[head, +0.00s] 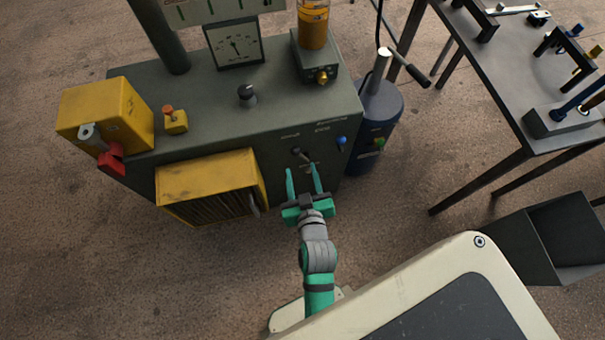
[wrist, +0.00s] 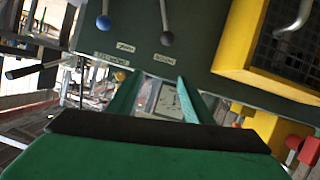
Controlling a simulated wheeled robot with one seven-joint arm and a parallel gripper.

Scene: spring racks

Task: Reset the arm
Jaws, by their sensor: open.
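My gripper (head: 303,171) is in front of the grey-green machine cabinet (head: 230,110), below its small levers. Its two green fingers are spread apart with nothing held between them. The fingers also show in the wrist view (wrist: 158,85), with a pale dial visible in the gap beyond them. A dark-knobbed lever (head: 298,152) is just above the fingertips in the head view; it also shows in the wrist view (wrist: 167,38). A blue-knobbed lever (head: 341,140) is to its right. I cannot tell whether a finger touches the cabinet.
A yellow grilled guard (head: 209,184) projects from the cabinet left of my gripper. A blue cylinder (head: 377,122) with a pump handle stands to the right. A dark worktable (head: 495,70) and an open black bin (head: 560,235) are farther right. Floor is clear at lower left.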

